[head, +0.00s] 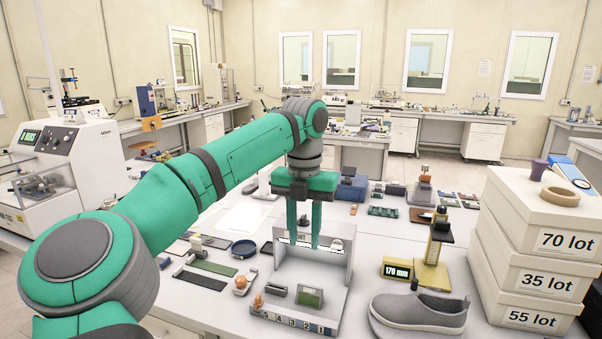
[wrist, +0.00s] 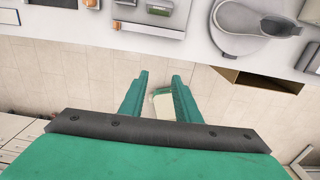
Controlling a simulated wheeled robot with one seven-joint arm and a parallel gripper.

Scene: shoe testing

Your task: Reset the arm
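My green arm reaches in from the lower left in the head view. My gripper (head: 304,244) points down, in front of the upright panel of a grey test fixture (head: 341,262). In the wrist view my gripper (wrist: 160,80) shows two green fingers spread apart, with nothing between them but floor and a pale item lying far below. The gripper is open and empty.
A grey shoe (head: 418,311) lies at the table's front, beside a yellow gauge (head: 434,252) reading 170 mm. Stacked lot boxes (head: 530,262) stand at the right. A white machine (head: 70,165) stands far left.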

